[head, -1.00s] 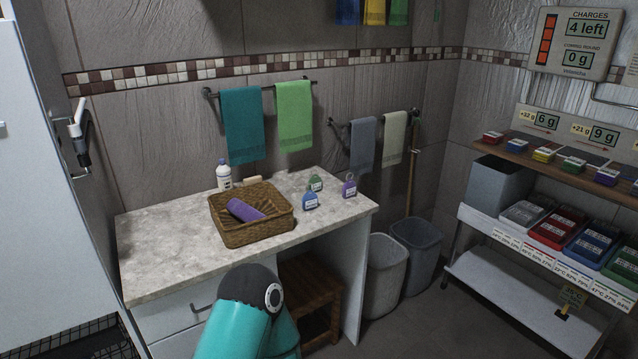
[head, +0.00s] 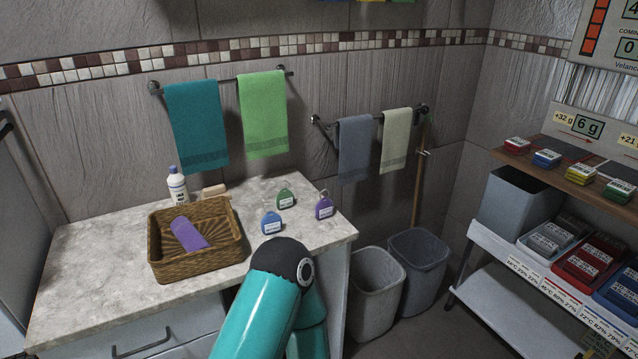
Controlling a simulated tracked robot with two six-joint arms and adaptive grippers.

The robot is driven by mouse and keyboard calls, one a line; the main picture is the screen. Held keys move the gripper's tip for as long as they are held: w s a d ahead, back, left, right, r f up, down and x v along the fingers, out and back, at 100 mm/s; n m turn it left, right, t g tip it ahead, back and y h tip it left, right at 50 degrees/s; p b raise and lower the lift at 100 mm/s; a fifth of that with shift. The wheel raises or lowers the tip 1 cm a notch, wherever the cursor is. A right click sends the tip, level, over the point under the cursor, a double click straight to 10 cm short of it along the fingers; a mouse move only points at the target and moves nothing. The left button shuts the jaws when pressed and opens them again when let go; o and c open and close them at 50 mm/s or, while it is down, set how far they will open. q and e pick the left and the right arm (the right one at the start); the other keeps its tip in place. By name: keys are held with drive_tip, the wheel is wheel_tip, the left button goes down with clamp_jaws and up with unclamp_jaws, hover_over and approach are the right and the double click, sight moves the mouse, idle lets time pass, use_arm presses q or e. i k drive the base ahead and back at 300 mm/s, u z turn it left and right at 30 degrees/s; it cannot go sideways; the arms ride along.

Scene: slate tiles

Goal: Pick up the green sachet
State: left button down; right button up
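A small green sachet (head: 286,198) with a loop on top and a pale label stands on the marble counter (head: 95,270), near its back right part. A blue sachet (head: 271,222) of the same shape stands in front of it, and a purple one (head: 324,207) stands to its right. Part of my teal arm with a dark joint rises from the bottom, in front of the counter. Neither of my grippers shows in the head view.
A wicker basket (head: 170,268) holding a purple roll (head: 188,233) sits left of the sachets, with a white bottle (head: 177,185) behind it. Two grey bins (head: 375,295) stand right of the counter. A shelf rack (head: 500,285) with coloured packets stands at the right.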

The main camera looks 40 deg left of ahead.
sight(284, 198)
drive_tip(key=z, duration=0.15)
drive_tip(key=i, duration=0.8)
drive_tip(key=z, duration=3.3)
drive_tip(key=k, duration=0.55)
drive_tip(key=u, duration=5.55)
